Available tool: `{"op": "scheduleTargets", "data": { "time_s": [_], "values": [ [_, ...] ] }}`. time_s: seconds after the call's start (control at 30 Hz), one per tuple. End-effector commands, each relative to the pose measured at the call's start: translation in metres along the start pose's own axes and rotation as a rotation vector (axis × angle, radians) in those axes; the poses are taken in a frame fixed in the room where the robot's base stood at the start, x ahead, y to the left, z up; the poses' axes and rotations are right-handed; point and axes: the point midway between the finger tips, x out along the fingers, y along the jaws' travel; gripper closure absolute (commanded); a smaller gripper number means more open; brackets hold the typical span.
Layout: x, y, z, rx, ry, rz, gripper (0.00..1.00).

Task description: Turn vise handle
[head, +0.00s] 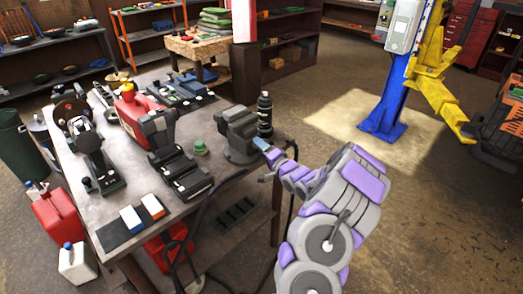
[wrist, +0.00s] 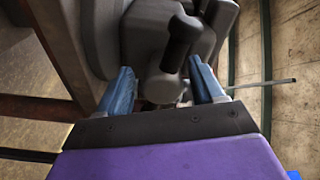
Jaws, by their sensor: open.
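The grey vise (head: 237,132) is mounted at the right edge of the workbench. It fills the upper middle of the wrist view (wrist: 105,35). My gripper (head: 262,144) is at the front of the vise. Its two blue fingers stand apart in the wrist view (wrist: 163,85), one on each side of the vise's rounded screw end (wrist: 163,88). A dark knobbed bar (wrist: 180,42), which looks like part of the vise handle, rises between the fingers. A thin grey rod (wrist: 262,84) sticks out beyond the right finger. I cannot tell whether the fingers touch anything.
A black bottle (head: 264,113) stands just behind the vise. The workbench (head: 222,172) holds power tools, batteries and a red can (head: 133,108). Cables hang down its front side. A blue and yellow lift post (head: 388,110) stands at the right, with open floor before it.

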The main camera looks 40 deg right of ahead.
Motion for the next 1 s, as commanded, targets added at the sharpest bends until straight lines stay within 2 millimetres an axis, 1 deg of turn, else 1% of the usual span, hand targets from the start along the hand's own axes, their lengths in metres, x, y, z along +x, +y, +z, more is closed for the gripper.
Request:
{"op": "scheduleTargets", "data": {
  "time_s": [0.17, 0.73, 0.77, 1.0],
  "values": [
    [-0.0001, -0.0001, -0.0001, 0.0, 0.0, 0.0, 0.33],
    [-0.0001, 0.0013, 0.0003, 0.001, 0.0, 0.002, 0.87],
    [-0.0001, 0.0015, 0.0002, 0.001, -0.001, 0.003, 0.88],
    [-0.0003, 0.0028, 0.0002, -0.019, 0.0, 0.002, 0.89]
  ]
}}
